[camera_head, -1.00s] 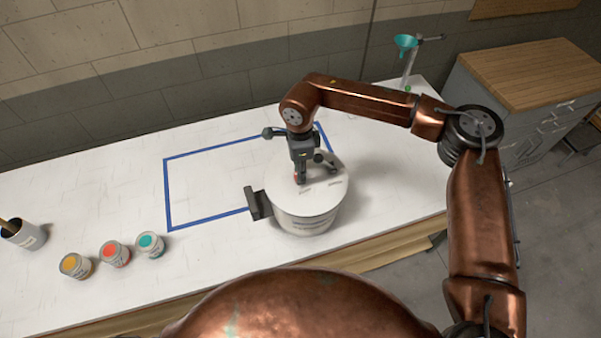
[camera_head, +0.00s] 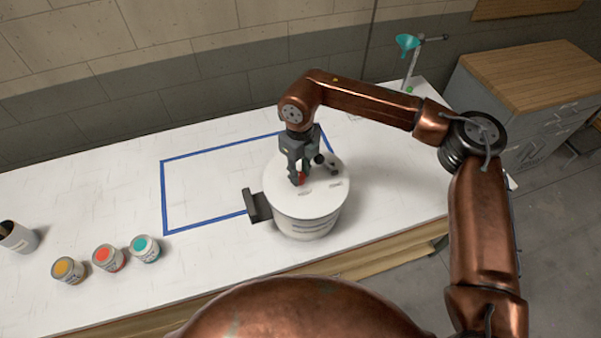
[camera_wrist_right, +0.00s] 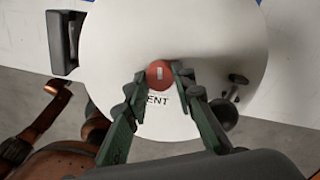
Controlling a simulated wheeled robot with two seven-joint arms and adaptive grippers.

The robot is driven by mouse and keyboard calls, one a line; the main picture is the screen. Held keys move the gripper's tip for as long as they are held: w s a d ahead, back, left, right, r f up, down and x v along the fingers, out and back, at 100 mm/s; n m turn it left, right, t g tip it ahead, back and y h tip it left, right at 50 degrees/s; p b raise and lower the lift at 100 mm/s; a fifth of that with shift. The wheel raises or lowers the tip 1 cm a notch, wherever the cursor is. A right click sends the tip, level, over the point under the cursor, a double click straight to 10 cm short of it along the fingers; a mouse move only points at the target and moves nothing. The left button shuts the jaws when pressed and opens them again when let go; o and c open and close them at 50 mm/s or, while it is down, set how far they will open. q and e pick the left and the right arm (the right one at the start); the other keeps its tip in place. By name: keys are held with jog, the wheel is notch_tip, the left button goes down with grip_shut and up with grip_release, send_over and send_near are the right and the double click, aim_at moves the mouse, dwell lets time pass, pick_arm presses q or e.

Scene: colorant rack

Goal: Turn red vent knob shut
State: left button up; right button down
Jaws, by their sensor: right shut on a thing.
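The red vent knob (camera_wrist_right: 160,73) sits on the white round lid (camera_wrist_right: 211,38) of a can, above the printed word VENT, in the right wrist view. A pale mark shows on its top. My right gripper (camera_wrist_right: 159,78) is shut on the knob, one finger at each side. In the head view my right gripper (camera_head: 298,178) points down onto the lid, and the red knob (camera_head: 301,178) shows between its fingers. The white can (camera_head: 306,221) stands upright on the table. My left gripper is not in view.
A dark handle (camera_head: 256,205) juts from the can's left side. A dark fitting (camera_wrist_right: 229,112) stands on the lid right of the knob. Three small paint pots (camera_head: 108,258) and a cup (camera_head: 17,237) stand at left. A blue outline (camera_head: 163,195) marks mostly clear table.

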jog(key=shift+m, duration=1.1)
jog(key=c, duration=1.6)
grip_release()
